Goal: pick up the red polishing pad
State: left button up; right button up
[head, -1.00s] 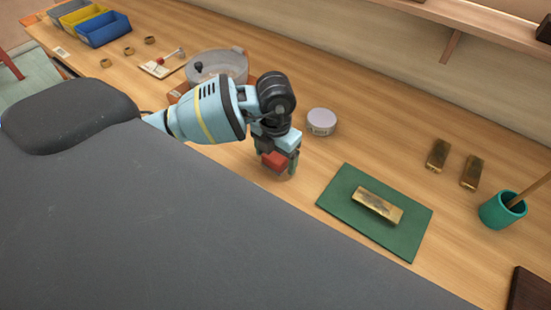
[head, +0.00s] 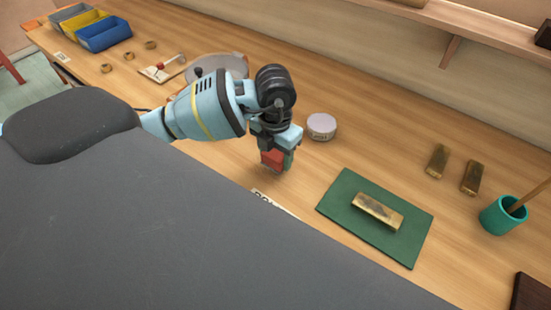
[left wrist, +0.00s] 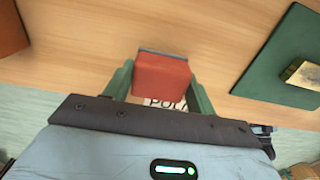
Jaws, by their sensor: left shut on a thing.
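The red polishing pad (head: 271,159) is a small red block with a grey layer on its far edge in the left wrist view (left wrist: 162,75). My left gripper (head: 277,158) is shut on it, with a green finger on each side of the pad (left wrist: 160,85). The gripper hangs over the wooden bench, left of the green mat. The pad appears to be just above the bench, though the gap is hard to judge. My right gripper is not in view.
A brass bar (head: 377,211) lies on the green mat (head: 340,190). A round tin (head: 321,126) stands behind the gripper. Two brass bars (head: 437,161) and a teal cup (head: 503,216) are at right. A printed label (head: 268,199) lies on the bench near my body.

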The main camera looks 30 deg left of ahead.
pick_arm(q)
jog(key=s+d+r, duration=0.2)
jog(key=s+d, duration=0.6)
jog(key=s, duration=0.5)
jog(key=shift+s+d+r, duration=0.15)
jog(key=shift+s+d, duration=0.1)
jog(key=shift+d, duration=0.1)
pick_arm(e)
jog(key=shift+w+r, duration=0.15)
